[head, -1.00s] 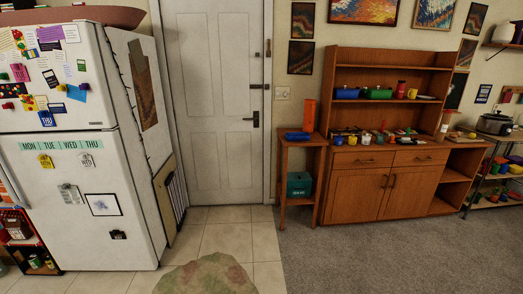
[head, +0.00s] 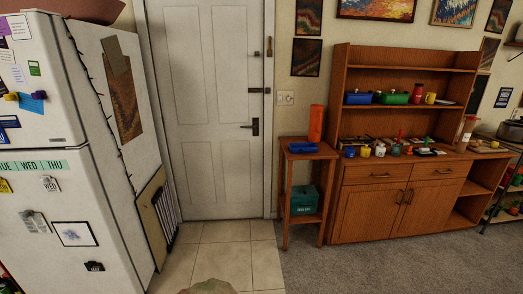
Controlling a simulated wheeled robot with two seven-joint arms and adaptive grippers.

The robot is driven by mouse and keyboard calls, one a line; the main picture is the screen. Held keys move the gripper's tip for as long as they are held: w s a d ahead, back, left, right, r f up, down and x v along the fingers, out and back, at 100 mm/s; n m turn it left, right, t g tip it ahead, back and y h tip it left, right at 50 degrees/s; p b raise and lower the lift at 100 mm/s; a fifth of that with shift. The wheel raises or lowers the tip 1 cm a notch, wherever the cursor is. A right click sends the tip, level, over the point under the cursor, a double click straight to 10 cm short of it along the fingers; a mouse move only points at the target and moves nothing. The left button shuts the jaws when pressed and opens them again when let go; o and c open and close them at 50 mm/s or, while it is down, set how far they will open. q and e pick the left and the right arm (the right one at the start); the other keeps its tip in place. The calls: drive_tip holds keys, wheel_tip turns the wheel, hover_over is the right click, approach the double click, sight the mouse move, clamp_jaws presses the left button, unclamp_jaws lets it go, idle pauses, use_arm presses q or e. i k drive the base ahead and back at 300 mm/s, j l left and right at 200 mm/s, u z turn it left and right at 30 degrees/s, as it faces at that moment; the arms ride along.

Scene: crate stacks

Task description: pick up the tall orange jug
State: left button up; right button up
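The tall orange jug (head: 316,124) stands upright at the back right of the top of a small wooden side table (head: 328,152). It is beside the wooden hutch cabinet, and a blue object (head: 303,147) lies in front of it to the left. Neither of my grippers shows in the head view.
The side table's lower shelf holds a teal box (head: 304,200). The hutch cabinet (head: 342,200) to its right carries several small items. A white fridge (head: 125,185) stands on the left and a closed door (head: 207,160) behind. Tile and carpet (head: 370,268) in front are clear, apart from a mat (head: 208,287).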

sight(316, 117)
drive_tip(key=i+z, duration=0.15)
drive_tip(key=i, duration=0.65)
drive_tip(key=i+j+z, duration=0.1)
drive_tip(key=i, duration=0.65)
drive_tip(key=i+z, duration=0.25)
drive_tip(key=i, duration=0.2)
drive_tip(key=i+j+z, duration=0.2)
drive_tip(key=i, duration=0.25)
drive_tip(key=i+z, duration=0.25)
drive_tip(key=i, duration=0.25)
drive_tip(key=i+j+z, duration=0.25)
drive_tip(key=i, duration=0.15)
